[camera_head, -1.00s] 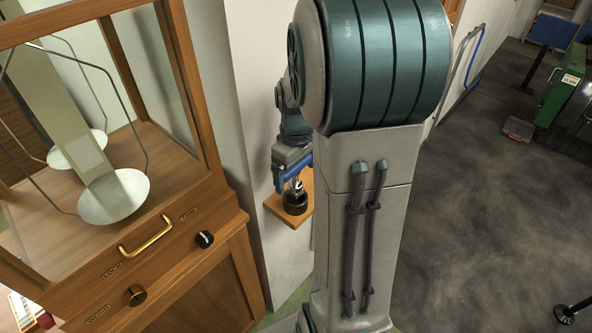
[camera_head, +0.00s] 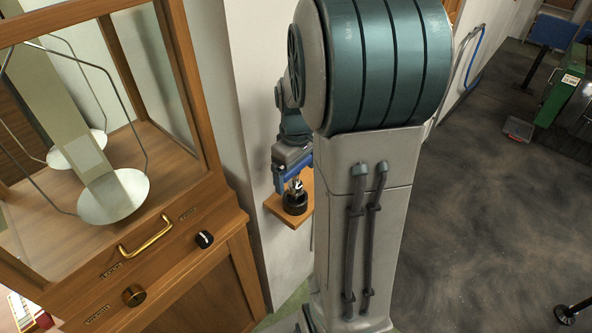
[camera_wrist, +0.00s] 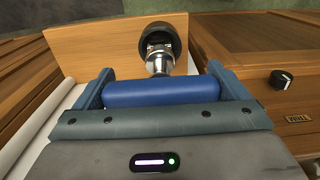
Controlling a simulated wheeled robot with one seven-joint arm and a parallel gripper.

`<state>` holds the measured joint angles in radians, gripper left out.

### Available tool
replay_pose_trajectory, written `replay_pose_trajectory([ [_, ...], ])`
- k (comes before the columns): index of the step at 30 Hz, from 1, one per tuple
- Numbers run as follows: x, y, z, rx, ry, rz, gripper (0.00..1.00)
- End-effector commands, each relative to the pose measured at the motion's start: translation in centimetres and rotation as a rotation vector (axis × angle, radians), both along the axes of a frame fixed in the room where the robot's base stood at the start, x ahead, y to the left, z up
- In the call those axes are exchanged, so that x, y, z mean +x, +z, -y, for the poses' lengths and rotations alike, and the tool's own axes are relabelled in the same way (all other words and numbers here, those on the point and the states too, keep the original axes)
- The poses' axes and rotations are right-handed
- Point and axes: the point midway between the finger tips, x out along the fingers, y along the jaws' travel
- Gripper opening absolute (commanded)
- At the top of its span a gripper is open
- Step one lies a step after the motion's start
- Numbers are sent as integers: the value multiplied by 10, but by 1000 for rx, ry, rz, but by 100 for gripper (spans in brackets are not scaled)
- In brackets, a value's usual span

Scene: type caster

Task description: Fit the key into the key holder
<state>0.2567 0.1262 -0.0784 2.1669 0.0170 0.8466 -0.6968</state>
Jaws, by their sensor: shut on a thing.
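The silver metal key (camera_wrist: 159,63) shows in the wrist view, sticking out beyond the blue fingers of my gripper (camera_wrist: 162,88). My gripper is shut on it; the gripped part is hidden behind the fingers. The key holder (camera_wrist: 158,34) is a dark round cup on a small wooden shelf. The key's far end is at the cup's mouth; how deep it sits I cannot tell. In the head view my gripper (camera_head: 290,172) is just above the dark holder (camera_head: 295,204), with the shiny key (camera_head: 297,187) between them.
The wooden shelf (camera_head: 284,214) juts from a pale wall. To its left stands a wooden cabinet with a glass-sided balance case (camera_head: 160,200), a brass handle (camera_head: 146,236) and knobs. In the wrist view a dark knob (camera_wrist: 281,79) is to the right. Open floor (camera_head: 480,180) lies right of my arm.

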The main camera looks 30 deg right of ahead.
Motion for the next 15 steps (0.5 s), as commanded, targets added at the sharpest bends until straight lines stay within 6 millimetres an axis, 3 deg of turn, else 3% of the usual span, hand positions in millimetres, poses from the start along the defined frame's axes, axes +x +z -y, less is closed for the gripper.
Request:
replay_pose_trajectory([
  [15,0,-12,0,0,0,0,53],
])
